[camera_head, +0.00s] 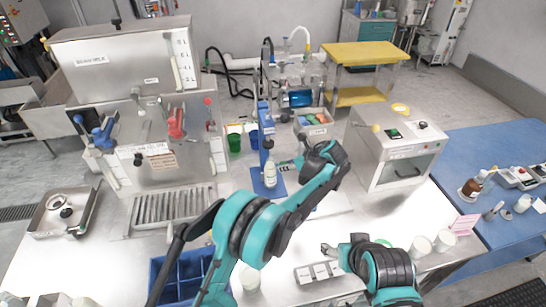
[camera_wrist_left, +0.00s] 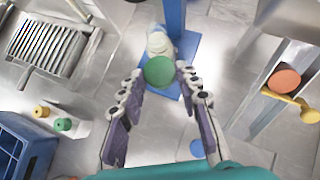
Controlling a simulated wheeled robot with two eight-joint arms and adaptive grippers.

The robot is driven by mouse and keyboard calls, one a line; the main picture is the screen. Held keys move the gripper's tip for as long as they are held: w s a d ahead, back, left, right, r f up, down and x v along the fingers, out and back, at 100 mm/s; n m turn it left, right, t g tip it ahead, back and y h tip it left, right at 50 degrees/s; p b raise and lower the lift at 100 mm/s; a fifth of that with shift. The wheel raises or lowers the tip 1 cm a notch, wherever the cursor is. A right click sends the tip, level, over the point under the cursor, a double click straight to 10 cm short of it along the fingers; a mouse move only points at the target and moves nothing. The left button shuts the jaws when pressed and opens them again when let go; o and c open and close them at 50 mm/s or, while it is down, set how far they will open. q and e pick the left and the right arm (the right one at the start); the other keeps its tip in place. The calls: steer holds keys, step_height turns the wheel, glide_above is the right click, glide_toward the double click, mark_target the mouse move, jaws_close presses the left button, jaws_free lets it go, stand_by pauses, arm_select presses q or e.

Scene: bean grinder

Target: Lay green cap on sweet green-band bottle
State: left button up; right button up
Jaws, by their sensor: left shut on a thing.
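A green round cap (camera_wrist_left: 158,70) sits between the fingertips of my left gripper (camera_wrist_left: 160,80), which is shut on it. A white bottle (camera_wrist_left: 158,42) stands just beyond the cap in the left wrist view, partly covered by it; its band cannot be made out there. In the head view the bottle (camera_head: 270,175) stands upright on a blue stand (camera_head: 268,188), with my left gripper (camera_head: 288,166) close to its right. Whether cap and bottle touch cannot be told. My right gripper (camera_head: 331,250) is low at the front, its jaw opening unclear.
The blue upright of the stand (camera_head: 264,125) rises behind the bottle. A steel machine with a drip grate (camera_head: 174,205) is to the left, and a box-shaped appliance (camera_head: 400,150) to the right. A blue divided crate (camera_head: 185,280) and white cups (camera_head: 420,246) are at the front.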

mark_target(270, 158)
arm_select(q)
steer(key=w+a, duration=0.5)
steer(key=w, duration=0.1)
steer(key=shift+a+b, duration=0.15)
steer(key=shift+b, duration=0.15)
steer(key=shift+w+f, duration=0.1)
steer(key=shift+f, duration=0.25)
steer(key=shift+r, duration=0.1)
steer(key=shift+f+b, duration=0.65)
steer(key=o, duration=0.7)
steer(key=shift+r, duration=0.15)
